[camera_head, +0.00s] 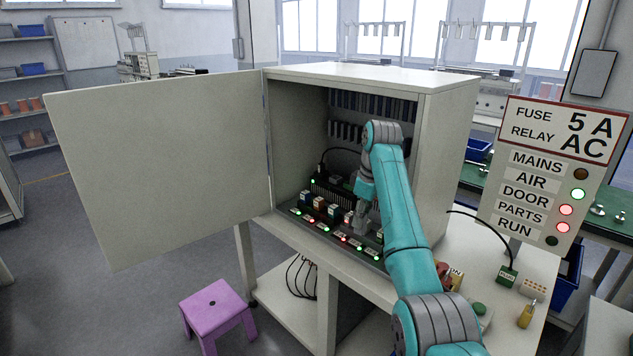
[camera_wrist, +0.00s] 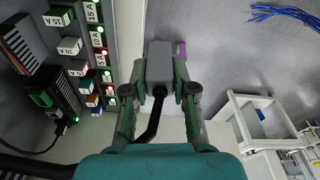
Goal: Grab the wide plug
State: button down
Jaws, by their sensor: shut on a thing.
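My gripper (camera_wrist: 160,88) is shut on a dark grey block-shaped plug (camera_wrist: 159,62), with one finger on each side of it. A thick black cable (camera_wrist: 151,125) runs back from the plug between the fingers. I take this to be the wide plug; no label shows on it. In the head view my gripper (camera_head: 363,212) is at the open cabinet's front, above the row of modules. The plug cannot be made out there.
The cabinet (camera_head: 448,140) stands open, its door (camera_head: 160,170) swung left. Inside are labelled modules (camera_wrist: 60,17), lit indicators and another black plug (camera_wrist: 61,129) with a cord. A purple stool (camera_head: 217,309) stands on the floor.

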aim_at(506, 276)
jog(key=i+u, duration=0.5)
jog(key=i, duration=0.2)
jog(key=i+j+z, duration=0.2)
jog(key=i, duration=0.15)
